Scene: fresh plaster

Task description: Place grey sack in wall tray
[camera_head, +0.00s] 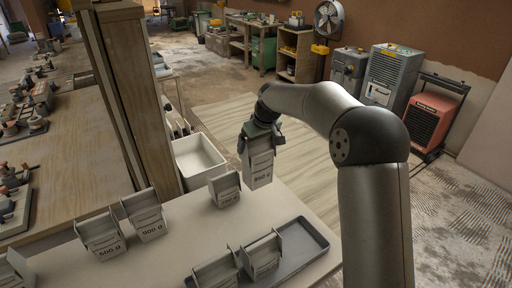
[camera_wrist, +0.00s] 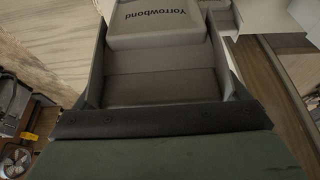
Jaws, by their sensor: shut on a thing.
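My gripper (camera_head: 261,137) is shut on a grey sack (camera_head: 260,168) with a printed label and holds it upright above the bench. The sack hangs right of a white open-topped tray (camera_head: 183,150) beside the wooden post. I cannot tell for sure that this is the wall tray. In the wrist view the grey sack (camera_wrist: 160,88) fills the middle, close to the camera, with "Yorrowbond" printed near the top edge. Its underside is hidden there.
Several other labelled sacks stand on the pale bench (camera_head: 180,255), one of them (camera_head: 224,189) just below and left of the held sack. A shallow grey tray (camera_head: 318,240) at the bench's right holds two sacks. The wooden post (camera_head: 128,90) rises left of the white tray.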

